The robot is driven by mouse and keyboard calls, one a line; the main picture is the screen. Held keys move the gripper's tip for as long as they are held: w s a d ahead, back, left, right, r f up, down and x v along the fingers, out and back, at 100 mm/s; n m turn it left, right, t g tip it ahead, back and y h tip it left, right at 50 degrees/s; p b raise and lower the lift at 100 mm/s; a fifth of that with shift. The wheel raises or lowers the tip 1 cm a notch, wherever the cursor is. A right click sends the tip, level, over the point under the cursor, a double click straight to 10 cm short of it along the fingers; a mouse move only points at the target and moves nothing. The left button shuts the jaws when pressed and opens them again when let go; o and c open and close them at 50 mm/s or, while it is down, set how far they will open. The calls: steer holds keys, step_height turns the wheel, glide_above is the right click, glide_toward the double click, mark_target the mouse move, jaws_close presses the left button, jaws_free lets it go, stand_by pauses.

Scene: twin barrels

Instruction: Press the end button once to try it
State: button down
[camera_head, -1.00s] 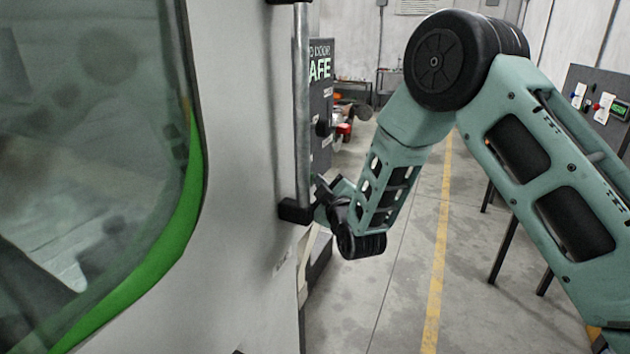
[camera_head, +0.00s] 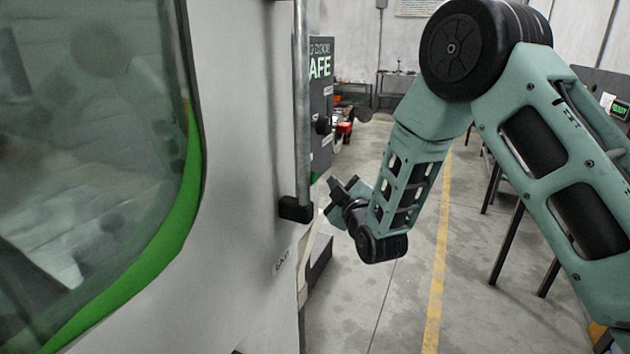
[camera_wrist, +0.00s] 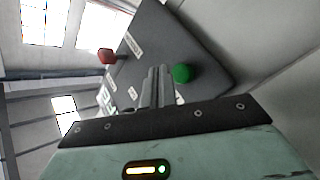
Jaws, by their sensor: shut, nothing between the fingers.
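A dark control panel (camera_head: 321,90) stands edge-on past the white door, with a lit sign ending in "AFE". In the wrist view the panel (camera_wrist: 165,35) carries a green button (camera_wrist: 182,73) and a red button (camera_wrist: 105,56). The small white labels there are too small to read, so I cannot tell which one is the end button. My gripper (camera_head: 337,187) is shut and empty, to the right of the panel's lower part, with a gap between. In the wrist view my closed fingers (camera_wrist: 158,72) point at the panel, just left of the green button.
A white door (camera_head: 240,120) with a green-edged window and a vertical metal handle bar (camera_head: 302,110) fills the left, close to my gripper. Dark table legs (camera_head: 508,245) stand at the right. The floor (camera_head: 400,300) between is clear.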

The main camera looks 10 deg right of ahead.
steer(key=shift+s+d+b, duration=0.25)
steer(key=shift+s+d, duration=0.25)
steer(key=shift+d, duration=0.2)
steer(key=shift+s+d+b, duration=0.2)
steer(key=shift+s+d, duration=0.3)
steer(key=shift+d, duration=0.2)
steer(key=s+d+f+m+g+h, duration=0.1)
steer(key=s+d+m+g, duration=0.35)
steer(key=s, duration=0.45)
steer(key=s+d+f+m+g+h, duration=0.1)
steer(key=s+d+m+g, duration=0.2)
steer(key=s+g, duration=0.45)
steer(key=s+d+f+m+g+h, duration=0.1)
steer(key=s+d+m+g, duration=0.3)
steer(key=s, duration=0.6)
steer(key=s+a+r+n+g, duration=0.1)
steer(key=s+a+n, duration=0.3)
steer(key=s+a, duration=0.3)
steer(key=s+a+r+n+g+y, duration=0.1)
steer(key=s+a+n, duration=0.3)
steer(key=s+a, duration=0.3)
steer(key=a, duration=0.4)
steer(key=shift+a+g, duration=0.3)
steer(key=shift+a, duration=0.1)
steer(key=shift+w, duration=0.1)
